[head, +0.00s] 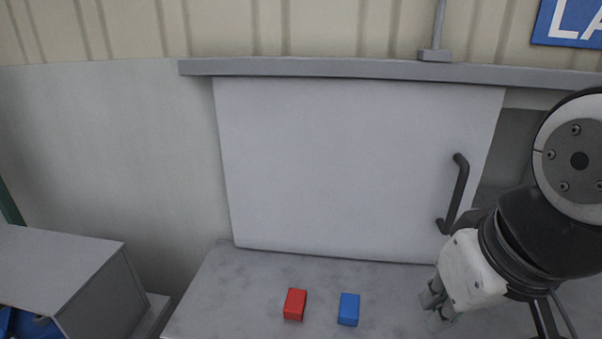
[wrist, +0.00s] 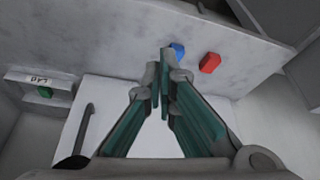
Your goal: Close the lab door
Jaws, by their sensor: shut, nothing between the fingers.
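The lab door is a plain white panel (head: 345,165) under a grey rail, with a dark bar handle (head: 459,190) near its right edge. A grey gap (head: 515,145) shows right of the door's edge, partly hidden by my arm. In the wrist view the door (wrist: 105,95) lies at the bottom, with its handle (wrist: 77,140) at the left. My gripper (head: 432,302) is below and slightly left of the handle, over the grey bench top, apart from the handle. Its fingers meet at the tips in the wrist view (wrist: 164,65), with nothing between them.
A red block (head: 295,304) and a blue block (head: 348,309) lie on the bench top (head: 235,290) before the door. A grey box (head: 75,275) stands at the lower left. In the wrist view, a labelled white recess holds a small green object (wrist: 45,92) beyond the handle side.

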